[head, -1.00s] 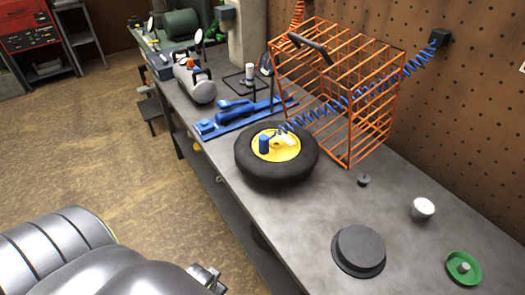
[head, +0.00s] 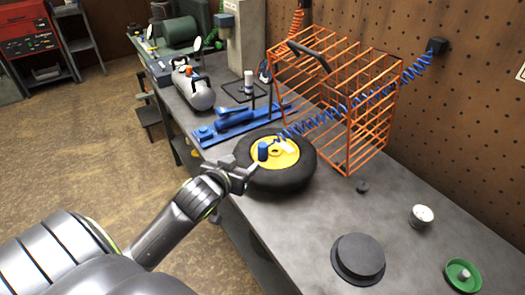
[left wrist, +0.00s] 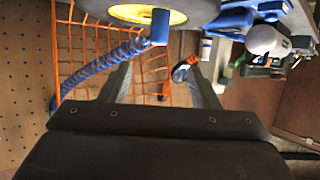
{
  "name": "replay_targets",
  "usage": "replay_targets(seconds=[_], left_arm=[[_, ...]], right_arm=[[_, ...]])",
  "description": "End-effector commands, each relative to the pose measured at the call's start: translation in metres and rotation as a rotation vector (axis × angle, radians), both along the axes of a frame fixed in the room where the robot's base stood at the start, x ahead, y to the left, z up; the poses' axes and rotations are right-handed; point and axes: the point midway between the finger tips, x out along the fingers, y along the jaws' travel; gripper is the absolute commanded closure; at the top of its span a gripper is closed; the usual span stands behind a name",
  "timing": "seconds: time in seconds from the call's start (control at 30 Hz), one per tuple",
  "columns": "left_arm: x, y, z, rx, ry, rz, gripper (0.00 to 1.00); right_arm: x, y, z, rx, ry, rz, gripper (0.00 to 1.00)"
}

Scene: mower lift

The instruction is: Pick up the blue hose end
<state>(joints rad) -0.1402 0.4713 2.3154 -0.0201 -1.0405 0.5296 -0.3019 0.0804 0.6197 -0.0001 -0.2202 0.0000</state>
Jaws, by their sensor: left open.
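The blue hose end (head: 263,151) is a short upright blue cylinder at the yellow hub (head: 286,158) of a black tyre lying flat on the bench. A coiled blue hose (head: 335,108) runs from the hub area past the orange wire cage to a wall fitting. My left gripper (head: 240,172) is open and empty at the tyre's near left edge, short of the hose end. In the left wrist view, the hose end (left wrist: 160,27) shows at the top, beyond and between the two spread fingers (left wrist: 161,70). My right gripper is out of view.
The orange wire cage (head: 345,100) stands behind the tyre (head: 285,182). A blue jack (head: 232,120) and a grey tank (head: 195,90) lie farther left. A black round part (head: 358,258), a gauge (head: 421,215) and a green dish (head: 463,275) sit at right.

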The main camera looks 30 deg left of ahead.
Motion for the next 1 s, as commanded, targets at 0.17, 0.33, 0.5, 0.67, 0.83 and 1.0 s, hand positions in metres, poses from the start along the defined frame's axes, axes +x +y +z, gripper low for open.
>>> replay_targets(seconds=[0.17, 0.33, 0.5, 0.67, 0.83, 1.0], left_arm=[[0.028, 0.005, -0.012, -0.003, 0.002, 0.001, 0.44], [0.053, 0.01, -0.023, -0.002, 0.005, 0.002, 0.44], [0.076, 0.015, -0.032, -0.002, 0.005, 0.001, 0.44], [0.091, 0.018, -0.039, 0.0, 0.004, 0.001, 0.44], [0.097, 0.019, -0.043, -0.001, 0.004, 0.0, 0.44], [0.108, 0.02, -0.047, -0.002, 0.005, 0.0, 0.44]], right_arm=[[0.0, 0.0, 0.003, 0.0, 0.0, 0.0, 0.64], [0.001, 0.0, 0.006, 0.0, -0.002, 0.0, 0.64], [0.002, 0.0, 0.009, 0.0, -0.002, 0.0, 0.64], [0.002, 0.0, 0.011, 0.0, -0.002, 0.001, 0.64], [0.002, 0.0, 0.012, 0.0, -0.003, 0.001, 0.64], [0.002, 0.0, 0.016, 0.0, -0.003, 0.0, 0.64]])
